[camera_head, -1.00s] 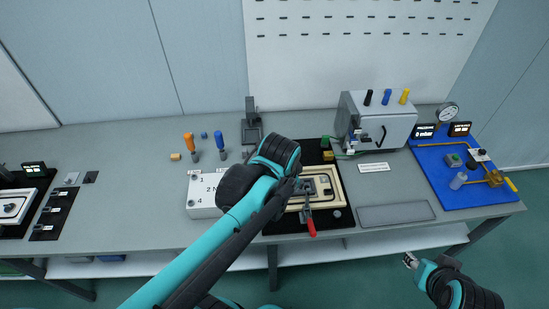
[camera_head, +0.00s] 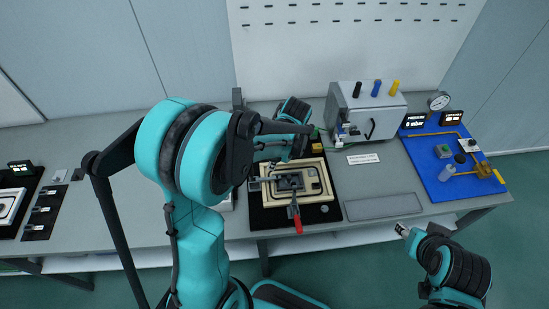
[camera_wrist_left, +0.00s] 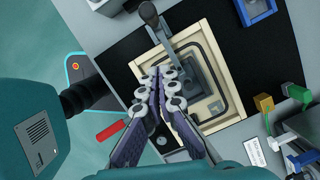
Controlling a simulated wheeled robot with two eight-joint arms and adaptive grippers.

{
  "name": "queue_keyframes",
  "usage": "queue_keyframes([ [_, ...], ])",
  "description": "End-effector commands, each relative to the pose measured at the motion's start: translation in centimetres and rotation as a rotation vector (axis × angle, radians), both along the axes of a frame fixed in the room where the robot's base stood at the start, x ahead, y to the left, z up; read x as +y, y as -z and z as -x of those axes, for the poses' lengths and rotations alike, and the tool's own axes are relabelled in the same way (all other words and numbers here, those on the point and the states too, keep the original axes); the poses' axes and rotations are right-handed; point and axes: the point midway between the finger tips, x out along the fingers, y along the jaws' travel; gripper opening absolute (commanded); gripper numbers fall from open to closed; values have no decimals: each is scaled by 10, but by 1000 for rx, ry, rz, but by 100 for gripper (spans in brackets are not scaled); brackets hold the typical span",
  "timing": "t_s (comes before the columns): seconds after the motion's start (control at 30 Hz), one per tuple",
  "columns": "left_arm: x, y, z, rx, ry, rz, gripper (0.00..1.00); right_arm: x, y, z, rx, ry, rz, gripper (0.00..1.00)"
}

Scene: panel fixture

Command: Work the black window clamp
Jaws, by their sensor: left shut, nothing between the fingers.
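The beige-framed window fixture (camera_head: 318,193) sits on a black mat on the bench. The black window clamp has its black-ended lever (camera_wrist_left: 150,14) at the top of the left wrist view, with a grey arm running onto the window plate (camera_wrist_left: 190,72). In the head view it lies at the frame's left side (camera_head: 254,185), partly beside my arm. My left gripper (camera_wrist_left: 158,76) is shut and empty, its fingertips over the frame and visibly apart from the black lever end. My right gripper (camera_head: 402,230) is off the bench's front edge.
A red-handled clamp (camera_head: 297,222) sticks out at the frame's front; it also shows in the left wrist view (camera_wrist_left: 110,130). A grey box (camera_head: 368,112) stands behind right, and a blue board (camera_head: 450,165) lies at the far right. A grey plate (camera_head: 383,207) lies right of the fixture.

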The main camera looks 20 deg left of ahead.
Motion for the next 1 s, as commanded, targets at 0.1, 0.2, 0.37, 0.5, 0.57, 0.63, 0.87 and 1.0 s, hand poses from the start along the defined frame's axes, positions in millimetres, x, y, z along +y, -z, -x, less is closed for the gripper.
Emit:
queue_keyframes([
  [0.1,6,28,1,0,-1,0,0,0,9,0,0,0,0,40],
  [0.2,17,37,4,-1,-5,0,0,0,12,0,0,0,0,40],
  [0.37,37,35,9,-1,-3,0,0,0,13,0,0,0,0,40],
  [0.5,46,35,11,-1,-2,0,0,0,14,0,0,0,0,40],
  [0.57,47,35,11,-1,-1,0,0,0,14,0,0,0,0,40],
  [0.63,48,34,12,-1,0,0,0,0,14,0,0,0,0,40],
  [0.87,47,34,11,-1,0,1,0,0,14,0,0,0,0,40],
  [1.0,48,34,10,-7,-1,9,0,0,14,0,0,0,0,40],
])
